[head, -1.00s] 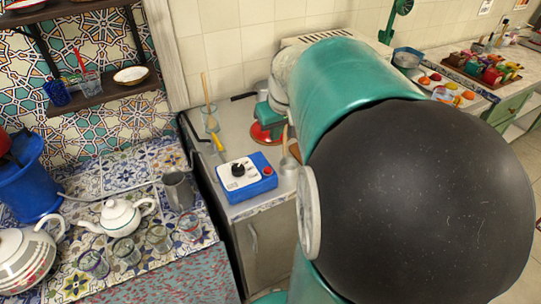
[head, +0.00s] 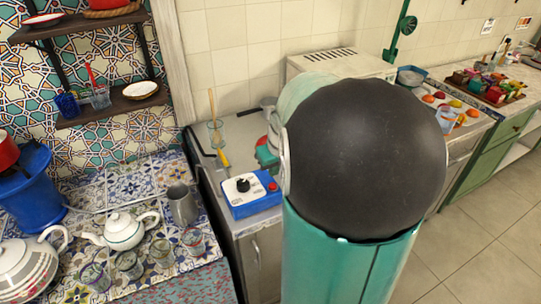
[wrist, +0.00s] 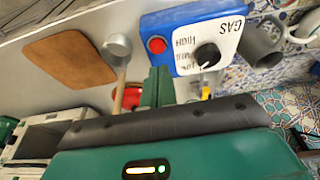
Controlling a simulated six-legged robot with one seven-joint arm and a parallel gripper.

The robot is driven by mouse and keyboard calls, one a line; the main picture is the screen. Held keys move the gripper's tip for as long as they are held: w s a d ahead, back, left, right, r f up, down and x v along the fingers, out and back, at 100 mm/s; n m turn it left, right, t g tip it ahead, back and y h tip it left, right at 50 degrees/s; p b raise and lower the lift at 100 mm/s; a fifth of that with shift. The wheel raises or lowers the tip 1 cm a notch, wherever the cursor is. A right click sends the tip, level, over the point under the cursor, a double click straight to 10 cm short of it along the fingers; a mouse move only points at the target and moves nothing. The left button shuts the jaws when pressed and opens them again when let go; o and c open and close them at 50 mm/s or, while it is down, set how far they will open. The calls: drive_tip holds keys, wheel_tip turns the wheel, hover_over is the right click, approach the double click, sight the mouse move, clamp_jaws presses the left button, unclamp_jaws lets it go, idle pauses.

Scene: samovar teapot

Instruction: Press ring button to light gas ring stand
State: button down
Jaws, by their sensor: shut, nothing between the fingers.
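A blue control box (head: 253,207) with a white face, a black knob (head: 243,185) and a red button (head: 272,186) sits on the counter's front part. In the wrist view the box (wrist: 215,68) shows the word GAS, and its red button (wrist: 157,45) lies just beyond my fingertips. My gripper (wrist: 160,72) is shut and empty, with its green fingers pointing at the box's edge near the button. I cannot tell whether they touch. A red round part (wrist: 130,97), possibly of the gas ring stand, is partly hidden behind my gripper. My arm hides my gripper in the head view.
A metal jug (head: 183,204), a white teapot (head: 122,231) and several glasses stand on the tiled surface at left. A glass with a wooden stick (head: 216,135) stands behind the box.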

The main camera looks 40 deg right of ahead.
sight(273, 186)
drive_tip(key=shift+w+f, duration=0.1)
drive_tip(key=shift+f, duration=2.2)
drive_tip(key=shift+d, duration=0.1)
drive_tip(key=shift+f, duration=1.1)
drive_tip(key=shift+w+r, duration=0.1)
drive_tip(key=shift+r, duration=0.35)
drive_tip(key=d+v, duration=0.1)
drive_tip(key=v, duration=1.2)
drive_tip(key=shift+w+a+r, duration=0.3)
drive_tip(key=shift+a+r, duration=0.05)
drive_tip(key=shift+r, duration=0.2)
